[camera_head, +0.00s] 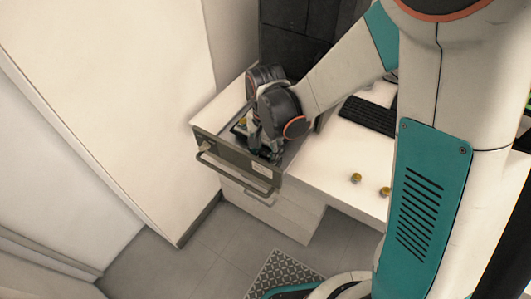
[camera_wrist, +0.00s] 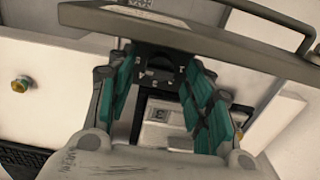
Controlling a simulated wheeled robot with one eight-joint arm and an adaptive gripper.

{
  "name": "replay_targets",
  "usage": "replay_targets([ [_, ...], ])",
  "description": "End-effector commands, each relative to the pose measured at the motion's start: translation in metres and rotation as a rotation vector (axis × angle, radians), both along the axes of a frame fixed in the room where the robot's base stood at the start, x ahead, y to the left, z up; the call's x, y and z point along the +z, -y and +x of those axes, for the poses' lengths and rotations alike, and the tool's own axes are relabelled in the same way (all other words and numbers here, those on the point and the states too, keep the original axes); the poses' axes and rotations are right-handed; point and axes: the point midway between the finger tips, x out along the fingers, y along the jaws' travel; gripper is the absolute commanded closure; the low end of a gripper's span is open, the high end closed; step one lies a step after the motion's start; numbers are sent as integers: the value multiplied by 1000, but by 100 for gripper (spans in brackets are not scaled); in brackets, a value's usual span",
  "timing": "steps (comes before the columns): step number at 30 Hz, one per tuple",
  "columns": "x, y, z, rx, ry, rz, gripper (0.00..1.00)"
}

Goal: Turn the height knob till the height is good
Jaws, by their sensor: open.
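Small gold-capped knobs sit on the white desk in the head view, one at the left (camera_head: 356,178) and one to its right (camera_head: 386,191). One gold-capped knob (camera_wrist: 20,84) also shows at the left of the wrist view. I cannot tell which knob is the height knob. My gripper (camera_head: 262,148) is over the grey handled unit (camera_head: 225,150) at the desk's end. In the wrist view the teal-padded fingers of my gripper (camera_wrist: 163,95) stand apart. A dark recess with a pale labelled block (camera_wrist: 163,125) shows between them; no held thing is seen.
A black keyboard (camera_head: 368,115) lies on the desk (camera_head: 330,165). A white wall stands left. The grey floor (camera_head: 185,255) has bare room in front.

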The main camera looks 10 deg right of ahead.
Motion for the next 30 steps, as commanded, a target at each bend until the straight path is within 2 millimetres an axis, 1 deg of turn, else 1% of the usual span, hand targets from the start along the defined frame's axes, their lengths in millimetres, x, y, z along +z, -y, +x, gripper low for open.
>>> replay_targets([
  [1,-4,0,0,0,0,0,53],
  [3,-6,0,0,0,0,0,53],
  [11,-7,0,0,0,0,0,53],
  [12,-7,0,0,0,0,0,55],
  [14,-7,0,0,0,0,0,69],
  [15,-7,0,0,0,0,0,78],
  [18,-7,0,0,0,0,0,97],
  [25,-7,0,0,6,0,0,97],
  [30,-7,0,0,48,0,0,97],
])
